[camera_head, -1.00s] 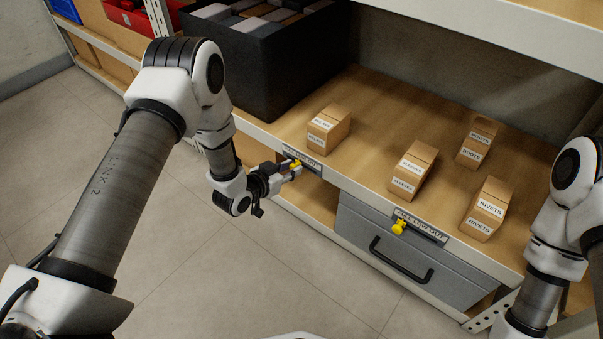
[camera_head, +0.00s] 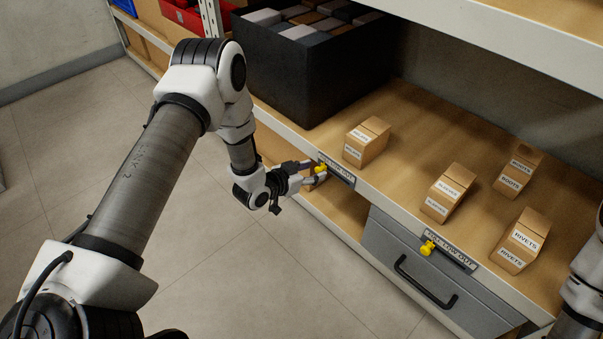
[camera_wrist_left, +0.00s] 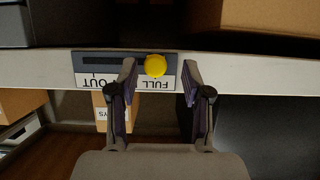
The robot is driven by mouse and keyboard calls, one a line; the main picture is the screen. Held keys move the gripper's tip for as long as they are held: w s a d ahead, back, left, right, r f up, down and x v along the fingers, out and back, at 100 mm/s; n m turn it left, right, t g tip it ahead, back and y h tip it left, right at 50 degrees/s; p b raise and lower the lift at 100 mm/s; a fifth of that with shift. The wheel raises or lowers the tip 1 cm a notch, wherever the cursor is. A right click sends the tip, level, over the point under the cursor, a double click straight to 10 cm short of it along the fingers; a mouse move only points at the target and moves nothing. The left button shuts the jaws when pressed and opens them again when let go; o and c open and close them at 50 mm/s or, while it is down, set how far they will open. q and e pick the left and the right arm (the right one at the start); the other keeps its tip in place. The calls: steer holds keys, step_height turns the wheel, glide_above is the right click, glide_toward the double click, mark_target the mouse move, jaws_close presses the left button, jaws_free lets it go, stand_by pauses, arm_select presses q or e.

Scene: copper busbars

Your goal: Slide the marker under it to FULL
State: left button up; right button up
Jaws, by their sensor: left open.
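A yellow marker knob (camera_head: 320,168) sits on a dark label strip (camera_head: 343,175) on the shelf's front edge, below a small carton (camera_head: 367,142). In the left wrist view, upside down, the knob (camera_wrist_left: 155,65) is at the FULL end of the strip (camera_wrist_left: 97,68), with OUT beside it. My left gripper (camera_head: 313,174) is open at this strip. In the wrist view its fingers (camera_wrist_left: 158,88) stand apart on either side of the FULL label, with the knob between and just beyond their tips. Contact cannot be told. My right gripper is out of view.
A second yellow knob (camera_head: 427,247) is at the left end of another strip (camera_head: 455,257), above a grey drawer (camera_head: 415,285). Several other cartons (camera_head: 447,192) stand on the shelf. A black bin (camera_head: 305,80) stands at the back left. The floor (camera_head: 250,270) in front is clear.

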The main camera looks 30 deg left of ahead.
arm_select(q)
steer(key=v, duration=1.1)
steer(key=shift+s, duration=0.1)
